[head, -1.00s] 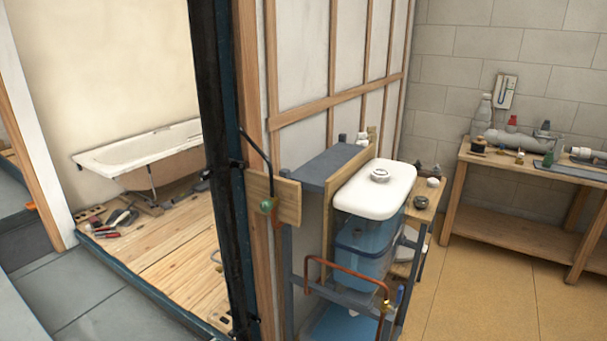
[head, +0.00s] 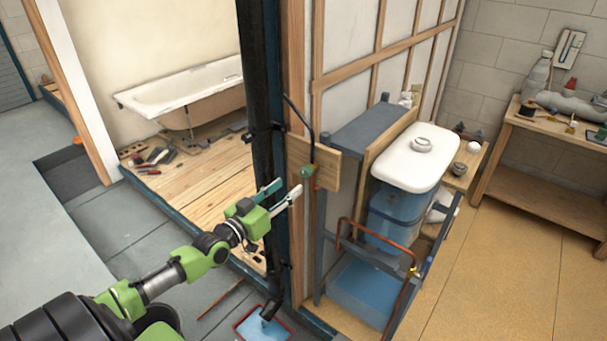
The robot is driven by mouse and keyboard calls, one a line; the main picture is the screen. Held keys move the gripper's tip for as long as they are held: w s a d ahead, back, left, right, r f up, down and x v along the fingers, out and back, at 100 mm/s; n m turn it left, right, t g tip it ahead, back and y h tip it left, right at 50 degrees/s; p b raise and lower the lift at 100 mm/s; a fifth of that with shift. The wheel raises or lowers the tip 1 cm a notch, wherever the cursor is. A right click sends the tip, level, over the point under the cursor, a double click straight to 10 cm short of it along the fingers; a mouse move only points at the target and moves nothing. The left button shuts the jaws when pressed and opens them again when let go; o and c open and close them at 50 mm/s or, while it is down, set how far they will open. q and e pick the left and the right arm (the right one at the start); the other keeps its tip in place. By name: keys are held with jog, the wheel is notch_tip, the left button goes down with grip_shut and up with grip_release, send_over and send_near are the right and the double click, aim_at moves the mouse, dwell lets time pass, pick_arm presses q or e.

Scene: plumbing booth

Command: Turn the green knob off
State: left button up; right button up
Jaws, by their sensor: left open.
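The green knob (head: 307,172) is small and round. It sits on a copper fitting at a wooden board (head: 325,163), under a thin dark pipe, beside the black vertical pipe. My left gripper (head: 284,193) comes in from the lower left with its fingers pointing right, toward the knob. Its two fingers are apart and nothing shows between them. In the picture the fingertips end just left of and slightly below the knob; I cannot tell the gap in depth. My right gripper is not in view.
A black pipe (head: 256,100) stands just left of the knob. A copper pipe loop (head: 378,245) and a rack with blue bins (head: 362,290) stand at the right. A red-rimmed tray (head: 250,325) lies on the floor below. Open wooden floor (head: 200,190) lies behind the arm.

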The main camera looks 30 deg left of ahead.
aim_at(303, 175)
pick_arm(q)
jog(key=w, duration=0.8)
jog(key=shift+w+d, duration=0.1)
jog(key=shift+d, duration=0.15)
jog(key=c, duration=1.1)
